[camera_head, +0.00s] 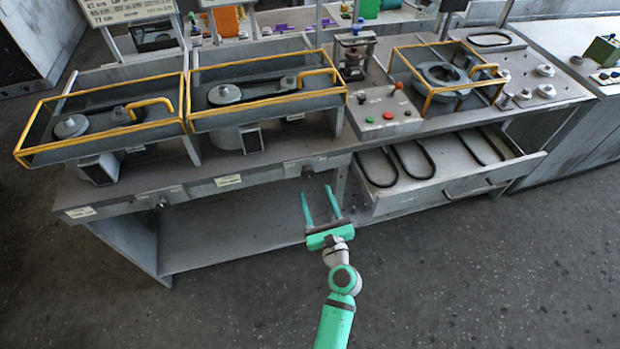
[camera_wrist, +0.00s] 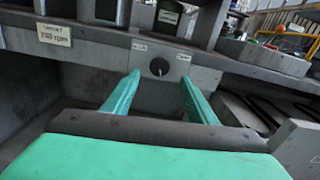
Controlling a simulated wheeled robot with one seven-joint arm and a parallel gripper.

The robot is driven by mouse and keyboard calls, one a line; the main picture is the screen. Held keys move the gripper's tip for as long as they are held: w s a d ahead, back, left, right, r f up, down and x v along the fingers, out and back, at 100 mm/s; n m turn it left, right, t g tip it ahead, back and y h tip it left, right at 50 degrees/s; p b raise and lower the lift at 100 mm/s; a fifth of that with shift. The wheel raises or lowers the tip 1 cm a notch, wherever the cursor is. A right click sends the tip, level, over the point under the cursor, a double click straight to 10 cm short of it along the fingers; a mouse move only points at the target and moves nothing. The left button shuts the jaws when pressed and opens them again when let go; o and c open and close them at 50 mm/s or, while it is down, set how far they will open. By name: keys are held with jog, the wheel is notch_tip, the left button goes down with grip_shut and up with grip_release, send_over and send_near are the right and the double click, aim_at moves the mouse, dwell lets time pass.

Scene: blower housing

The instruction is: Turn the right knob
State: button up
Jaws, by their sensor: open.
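The right knob (camera_head: 307,172) is a small dark round knob on the front panel of the bench, below the right yellow-framed housing. In the wrist view the knob (camera_wrist: 159,67) sits on a grey plate, with a light line across its face. My green gripper (camera_head: 318,192) is open and empty in front of the bench. In the wrist view its two fingers (camera_wrist: 159,77) point at the panel, one on each side of the knob in the picture. I cannot tell how much distance is left. The left knob (camera_head: 163,203) is farther left on the same panel.
An open drawer (camera_head: 480,181) with several black belts juts out right of my gripper. Below the panel is an open shelf (camera_head: 235,232). A control box (camera_head: 383,112) with coloured buttons stands on the bench. A label (camera_wrist: 53,34) reads "750 rpm". The floor in front is clear.

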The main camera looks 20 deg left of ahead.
aim_at(308, 175)
jog(key=x, duration=0.7)
jog(key=shift+w+a, duration=0.2)
jog(key=shift+w, duration=0.1)
jog(key=c, duration=1.1)
